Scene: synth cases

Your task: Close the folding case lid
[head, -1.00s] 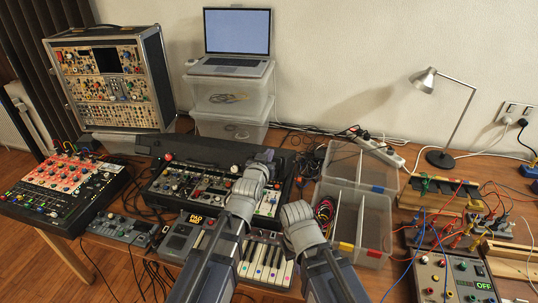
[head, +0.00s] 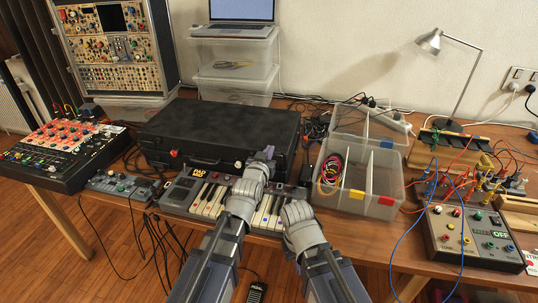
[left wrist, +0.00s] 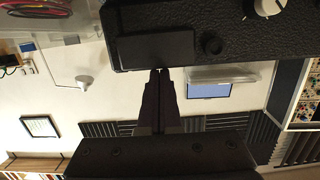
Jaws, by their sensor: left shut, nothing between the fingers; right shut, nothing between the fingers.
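The folding case (head: 215,130) is black and sits on the table behind a small keyboard. Its lid (head: 225,118) lies down flat over the body and hides the knob panel. I cannot tell whether any gap is left at the seam. My left gripper (head: 267,153) is shut and empty at the case's front right edge. In the left wrist view its fingertips (left wrist: 159,72) are together, close to a black textured surface (left wrist: 215,20); contact is unclear. My right gripper (head: 293,208) is shut and empty, lower, over the keyboard's right end.
The keyboard (head: 215,200) lies in front of the case. A clear divided bin (head: 345,192) with cables stands at the right. A red-topped mixer (head: 60,150) is at the left. Clear boxes bearing a laptop (head: 235,10) stand behind. Loose cables hang over the front edge.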

